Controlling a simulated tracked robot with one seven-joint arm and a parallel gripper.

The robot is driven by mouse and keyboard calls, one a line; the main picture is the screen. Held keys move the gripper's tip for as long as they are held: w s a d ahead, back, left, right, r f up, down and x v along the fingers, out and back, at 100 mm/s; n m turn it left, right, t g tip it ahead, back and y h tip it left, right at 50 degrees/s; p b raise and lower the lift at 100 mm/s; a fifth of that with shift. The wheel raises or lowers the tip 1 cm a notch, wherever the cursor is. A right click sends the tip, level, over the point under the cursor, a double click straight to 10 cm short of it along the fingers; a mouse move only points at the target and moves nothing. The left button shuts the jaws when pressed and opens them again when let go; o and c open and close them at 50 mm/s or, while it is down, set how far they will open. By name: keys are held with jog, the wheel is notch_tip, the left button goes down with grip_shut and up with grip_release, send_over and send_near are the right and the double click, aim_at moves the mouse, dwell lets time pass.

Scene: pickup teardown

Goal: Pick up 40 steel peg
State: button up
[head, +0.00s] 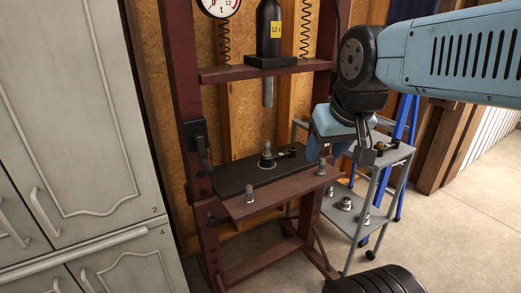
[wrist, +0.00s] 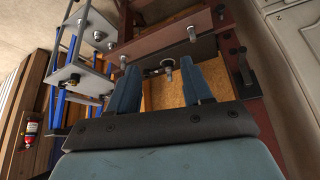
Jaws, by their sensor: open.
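Several grey steel pegs stand on the red-brown press: one on the left of its front shelf (head: 250,197), one on the right of it (head: 322,168), and one rising from a dark collar on the black plate (head: 267,148). No number is readable on any peg, so I cannot tell which is 40. My gripper (head: 342,152) is open beside the press's right post, above the shelf's right end. In the wrist view its blue fingers (wrist: 160,66) are apart, with a grey round-ended part (wrist: 168,63) seen beyond and between their tips. Nothing is held.
The press's upright posts (head: 180,90) and hanging ram (head: 268,92) stand close by. A grey trolley (head: 378,165) with metal parts is to the right, before a blue ladder (head: 404,120). Pale cabinets (head: 75,130) fill the left. A black ribbed object (head: 375,280) is low in front.

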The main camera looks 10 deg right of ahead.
jog(key=w+f+t, duration=0.2)
jog(key=w+f, duration=0.2)
jog(key=w, duration=0.9)
jog(key=n+t, duration=0.2)
jog(key=t, duration=0.3)
send_near(268, 144)
jog(key=r+v, duration=0.1)
jog(key=v, duration=0.7)
jog(key=w+f+m+t+y, duration=0.1)
jog(key=w+f+t, duration=0.3)
jog(key=f, duration=0.5)
jog(key=shift+t, duration=0.7)
jog(key=w, duration=1.3)
jog(key=shift+f, duration=0.1)
jog(key=shift+c, duration=0.2)
grip_shut()
